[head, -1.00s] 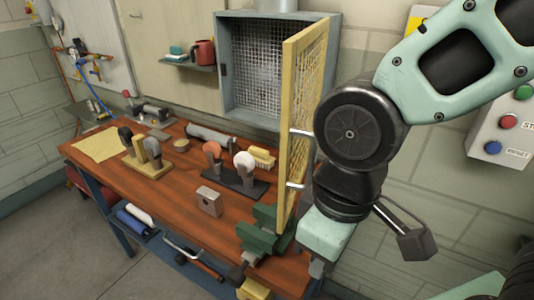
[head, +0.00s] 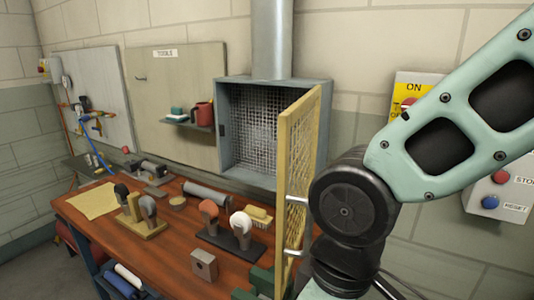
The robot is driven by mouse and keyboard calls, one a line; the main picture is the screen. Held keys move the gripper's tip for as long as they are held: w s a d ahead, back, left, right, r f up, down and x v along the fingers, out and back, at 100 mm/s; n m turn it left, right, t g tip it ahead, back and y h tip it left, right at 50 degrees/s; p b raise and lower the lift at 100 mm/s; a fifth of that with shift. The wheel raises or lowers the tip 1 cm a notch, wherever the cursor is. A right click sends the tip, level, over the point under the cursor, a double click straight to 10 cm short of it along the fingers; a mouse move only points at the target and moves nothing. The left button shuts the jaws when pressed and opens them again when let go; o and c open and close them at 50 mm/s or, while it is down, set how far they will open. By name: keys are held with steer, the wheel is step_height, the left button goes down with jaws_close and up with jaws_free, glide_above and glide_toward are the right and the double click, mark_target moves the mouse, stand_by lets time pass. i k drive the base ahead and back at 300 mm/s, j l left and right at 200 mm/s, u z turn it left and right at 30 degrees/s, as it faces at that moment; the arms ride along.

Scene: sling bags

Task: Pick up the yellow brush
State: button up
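The yellow brush (head: 260,215) lies at the back right of the wooden workbench, with its yellow bristles and a pale back showing. It is close to the open yellow mesh door (head: 292,165), behind the dark stand with the stamp-like tools. My arm comes in from the upper right and bends down to the right of the door. The end of my arm runs out of the bottom of the picture, so my gripper's fingers are hidden from view. Nothing is seen touching the brush.
The mesh door stands open from the grey cabinet (head: 272,140), between my arm and the brush. A dark stand (head: 234,241) with knobbed tools and a grey metal block (head: 204,265) are in front. A green vise (head: 262,279) is at the lower right.

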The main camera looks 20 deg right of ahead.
mark_target(258, 216)
steer(key=k+j, duration=0.1)
steer(key=j, duration=0.45)
steer(key=j+z, duration=0.15)
steer(key=j, duration=0.7)
steer(key=k+j+z, duration=0.15)
steer(key=j, duration=0.7)
steer(key=i+j+z, duration=0.1)
steer(key=i+j, duration=0.35)
steer(key=j, duration=0.25)
steer(key=i+j+z, duration=0.15)
steer(key=j, duration=0.25)
steer(key=i+j+z, duration=0.1)
steer(key=i, duration=0.65)
